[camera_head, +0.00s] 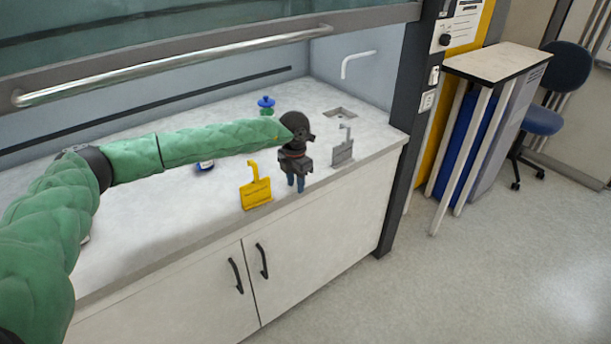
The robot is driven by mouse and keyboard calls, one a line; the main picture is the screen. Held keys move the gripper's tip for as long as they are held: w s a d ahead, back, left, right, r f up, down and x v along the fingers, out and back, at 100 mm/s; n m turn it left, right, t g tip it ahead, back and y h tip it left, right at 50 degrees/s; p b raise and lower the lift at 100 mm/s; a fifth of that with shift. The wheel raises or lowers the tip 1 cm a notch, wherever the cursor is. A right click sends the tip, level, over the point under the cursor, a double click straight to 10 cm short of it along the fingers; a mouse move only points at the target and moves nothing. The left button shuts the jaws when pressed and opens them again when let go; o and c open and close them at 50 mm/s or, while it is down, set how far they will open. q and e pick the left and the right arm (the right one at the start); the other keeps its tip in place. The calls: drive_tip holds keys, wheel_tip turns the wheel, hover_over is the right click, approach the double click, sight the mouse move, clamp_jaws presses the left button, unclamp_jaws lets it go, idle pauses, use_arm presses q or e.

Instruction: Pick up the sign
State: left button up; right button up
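A yellow sign (256,194) with a hook-like upright stands near the front edge of the white counter. A grey sign (343,153) of similar shape stands to the right, near the counter's right end. My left gripper (296,183) points down between the two signs, close to the front edge, and touches neither as far as I can see. My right gripper is out of view.
A blue-topped item (266,104) and a small blue-labelled bottle (205,165) are on the counter (150,215), the bottle partly hidden by my arm. A small sink (340,113) lies behind the grey sign. A raised sash with a metal bar (170,62) hangs above.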

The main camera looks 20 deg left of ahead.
use_arm(q)
clamp_jaws()
drive_tip(key=o, duration=1)
unclamp_jaws()
drive_tip(key=shift+o, duration=0.2)
